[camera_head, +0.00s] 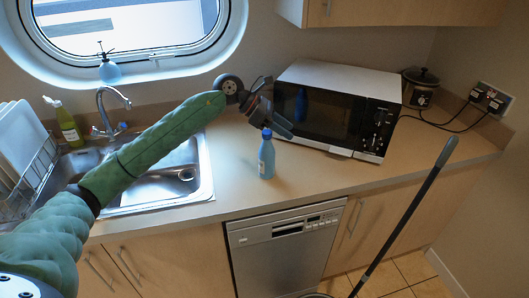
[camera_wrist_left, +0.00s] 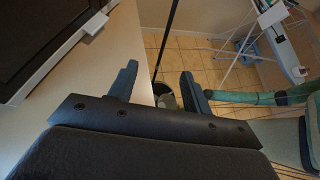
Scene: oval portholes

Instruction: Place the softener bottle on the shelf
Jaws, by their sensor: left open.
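A blue bottle with a pale label (camera_head: 266,155), which looks like the softener bottle, stands upright on the counter in front of the microwave. My left gripper (camera_head: 277,112) is open and empty, just above and behind the bottle's cap in the head view; whether it touches the cap I cannot tell. In the left wrist view my gripper's two fingers (camera_wrist_left: 158,88) are spread wide, with the counter edge and floor seen between them. The bottle does not show there. I cannot make out a shelf in either view. My right gripper is not in view.
A microwave (camera_head: 335,108) stands close behind the bottle. The sink (camera_head: 165,180), a dish rack (camera_head: 35,175) and a green bottle (camera_head: 69,124) are left. A spray bottle (camera_head: 109,70) sits on the sill. A mop handle (camera_head: 405,215) rises before the counter. Counter right of the bottle is clear.

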